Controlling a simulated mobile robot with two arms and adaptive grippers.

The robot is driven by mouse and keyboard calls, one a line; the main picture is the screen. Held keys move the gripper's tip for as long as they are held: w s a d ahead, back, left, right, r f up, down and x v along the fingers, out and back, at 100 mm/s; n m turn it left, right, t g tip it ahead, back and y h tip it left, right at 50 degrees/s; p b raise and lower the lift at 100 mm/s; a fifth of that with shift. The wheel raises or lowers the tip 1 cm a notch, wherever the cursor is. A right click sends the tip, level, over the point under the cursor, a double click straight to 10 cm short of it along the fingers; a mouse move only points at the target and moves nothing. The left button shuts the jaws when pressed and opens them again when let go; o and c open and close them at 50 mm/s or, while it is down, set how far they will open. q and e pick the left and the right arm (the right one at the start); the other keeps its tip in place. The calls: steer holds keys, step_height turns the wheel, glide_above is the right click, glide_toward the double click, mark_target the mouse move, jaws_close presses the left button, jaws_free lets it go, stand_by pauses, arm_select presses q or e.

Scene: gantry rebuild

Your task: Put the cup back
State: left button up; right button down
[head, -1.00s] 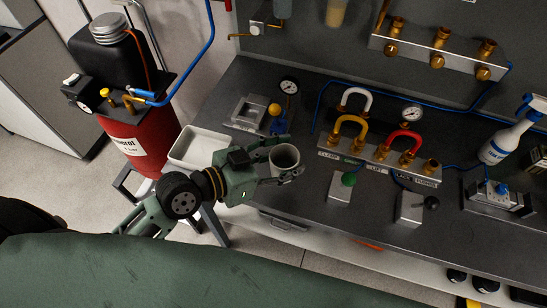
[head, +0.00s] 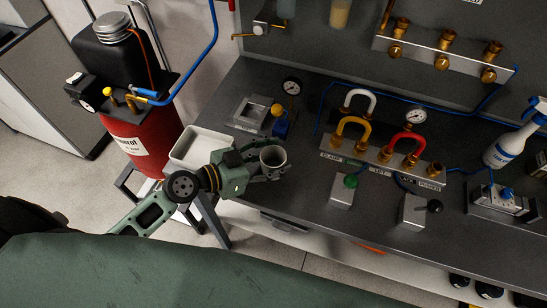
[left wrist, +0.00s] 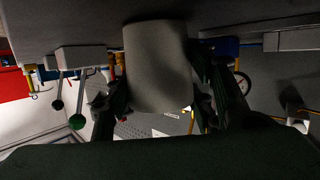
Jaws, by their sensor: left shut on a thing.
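A light grey cup (head: 273,158) is in my left gripper (head: 268,168), near the left end of the dark workbench (head: 310,215). The gripper's fingers are shut on the cup from its two sides, and the cup looks about upright with its open top showing. In the left wrist view the cup (left wrist: 158,65) fills the middle, with a finger of my left gripper (left wrist: 158,98) on each side. I cannot tell whether the cup touches the bench. My right gripper does not show.
A metal block with a blue-and-yellow valve (head: 279,122) is behind the cup. A green-knobbed switch (head: 343,189), coloured hoses (head: 352,128) and a spray bottle (head: 508,140) are to the right. A red cylinder (head: 150,145) stands left.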

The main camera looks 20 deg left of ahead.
arm_select(q)
steer(key=shift+f, duration=0.15)
steer(key=o, duration=1.1)
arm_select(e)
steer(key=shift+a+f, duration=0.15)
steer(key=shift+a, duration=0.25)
arm_select(q)
steer(key=shift+r, duration=0.2)
steer(key=b+v, duration=0.1)
steer(key=v, duration=0.2)
steer(key=b+v, duration=0.2)
steer(key=v, duration=0.1)
steer(key=b+v, duration=0.2)
steer(key=v, duration=0.1)
steer(key=shift+s+a+f, duration=0.15)
steer(key=shift+s+a, duration=0.1)
steer(key=shift+s, duration=0.1)
steer(key=shift+r+b+v, duration=0.25)
steer(key=shift+b+v, duration=0.4)
steer(key=shift+v, duration=0.5)
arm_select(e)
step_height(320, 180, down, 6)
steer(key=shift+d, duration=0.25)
arm_select(q)
steer(key=shift+w, duration=0.15)
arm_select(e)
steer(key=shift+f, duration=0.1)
